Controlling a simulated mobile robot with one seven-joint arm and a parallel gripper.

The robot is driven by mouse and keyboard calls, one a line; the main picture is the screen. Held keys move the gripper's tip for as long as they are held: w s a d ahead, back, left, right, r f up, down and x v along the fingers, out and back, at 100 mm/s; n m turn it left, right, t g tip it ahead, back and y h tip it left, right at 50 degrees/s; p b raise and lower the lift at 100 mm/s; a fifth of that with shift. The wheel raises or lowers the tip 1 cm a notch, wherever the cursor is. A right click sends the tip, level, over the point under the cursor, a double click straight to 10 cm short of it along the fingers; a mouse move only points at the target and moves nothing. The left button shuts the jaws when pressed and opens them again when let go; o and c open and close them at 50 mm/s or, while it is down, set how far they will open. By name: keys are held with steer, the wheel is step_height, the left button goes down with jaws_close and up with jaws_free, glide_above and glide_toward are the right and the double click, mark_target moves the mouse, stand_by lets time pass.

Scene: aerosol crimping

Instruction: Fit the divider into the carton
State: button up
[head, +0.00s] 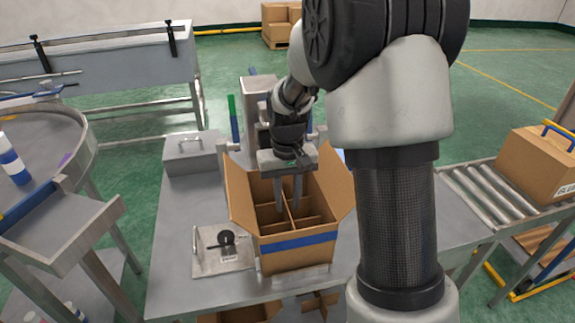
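The open brown carton (300,259) stands on the grey table with its flaps spread and a blue band across its front. The brown cardboard divider (293,222) is inside the carton, its crossed panels forming compartments. It looks roughly level and below the carton's rim; whether it touches the bottom is hidden. My gripper (289,204) points down into the carton from above. Its two fingers are visibly apart, with their tips by the divider's middle. I see no panel clamped between them, though the tips are small in view.
A metal box (190,155) and a plate with a black knob (223,250) lie left of the carton. A roller conveyor (490,193) with a closed carton (539,165) is at right. A round table (40,150) is at left. More cardboard sits below the table's front edge.

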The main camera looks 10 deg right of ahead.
step_height(320, 180, up, 12)
steer(key=p, duration=0.2)
steer(key=shift+r, duration=0.25)
steer(key=s+r+t, duration=0.3)
steer(key=s+r, duration=0.1)
steer(key=s, duration=0.6)
steer(key=s+r+t, duration=0.3)
steer(key=s+r, duration=0.1)
steer(key=s, duration=0.7)
step_height(320, 180, up, 13)
steer(key=p, duration=1.3)
